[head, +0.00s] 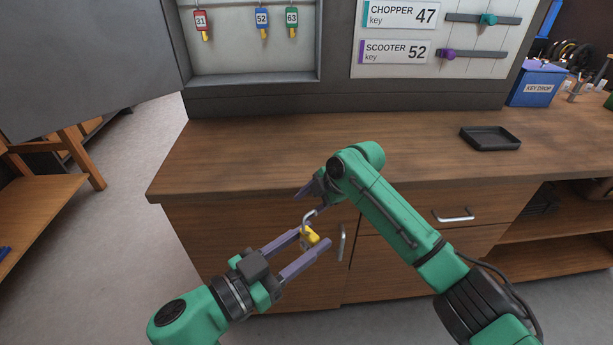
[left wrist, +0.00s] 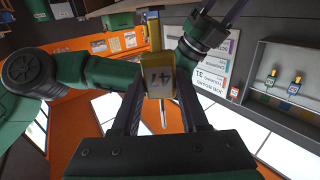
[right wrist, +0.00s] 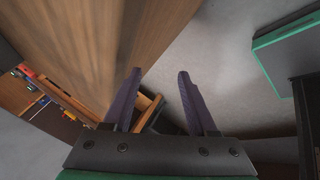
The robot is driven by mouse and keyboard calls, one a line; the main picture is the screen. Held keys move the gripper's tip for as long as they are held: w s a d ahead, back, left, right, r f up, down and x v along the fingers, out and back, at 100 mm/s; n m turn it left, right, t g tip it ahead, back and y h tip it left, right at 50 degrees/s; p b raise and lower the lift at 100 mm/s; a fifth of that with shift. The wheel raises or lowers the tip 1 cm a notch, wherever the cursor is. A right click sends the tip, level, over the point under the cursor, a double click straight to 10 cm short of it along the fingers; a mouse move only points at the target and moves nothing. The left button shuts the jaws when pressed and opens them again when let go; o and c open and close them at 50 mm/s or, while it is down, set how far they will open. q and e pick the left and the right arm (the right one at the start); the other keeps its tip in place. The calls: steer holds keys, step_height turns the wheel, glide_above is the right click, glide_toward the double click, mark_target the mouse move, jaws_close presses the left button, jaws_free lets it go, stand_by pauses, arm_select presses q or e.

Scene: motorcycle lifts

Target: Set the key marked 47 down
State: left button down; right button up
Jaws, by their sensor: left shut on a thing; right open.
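The key marked 47 has a yellow tag (head: 311,236). My right gripper (right wrist: 160,74) is open and empty in the right wrist view. In the head view it is partly hidden behind its own wrist, just above the left gripper.
A small black tray (head: 490,139) lies on the counter at the right. A blue KEY DROP box (head: 537,84) stands behind it. A wall cabinet (head: 255,78) holds keys 31, 52 and 63. A board (head: 440,67) lists CHOPPER 47 and SCOOTER 52. The counter's left and middle are clear.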

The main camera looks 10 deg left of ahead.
steer(key=s+a+r+n+g+h, duration=0.15)
steer(key=s+r+n, duration=0.35)
steer(key=r+n, duration=0.5)
arm_select(q)
steer(key=shift+s+r, duration=0.1)
steer(key=shift+s, duration=0.1)
arm_select(e)
step_height(320, 180, up, 14)
steer(key=n+h, duration=0.6)
steer(key=n, duration=0.5)
glide_above(307, 231)
steer(key=shift+f+y, duration=0.15)
steer(key=shift+y, duration=0.1)
arm_select(q)
steer(key=shift+w, duration=0.2)
arm_select(e)
steer(key=shift+m, duration=0.3)
steer(key=f, duration=1.1)
steer(key=shift+w+f, duration=0.25)
jaws_close()
arm_select(q)
steer(key=shift+c, duration=1.7)
jaws_free()
steer(key=shift+f, duration=0.2)
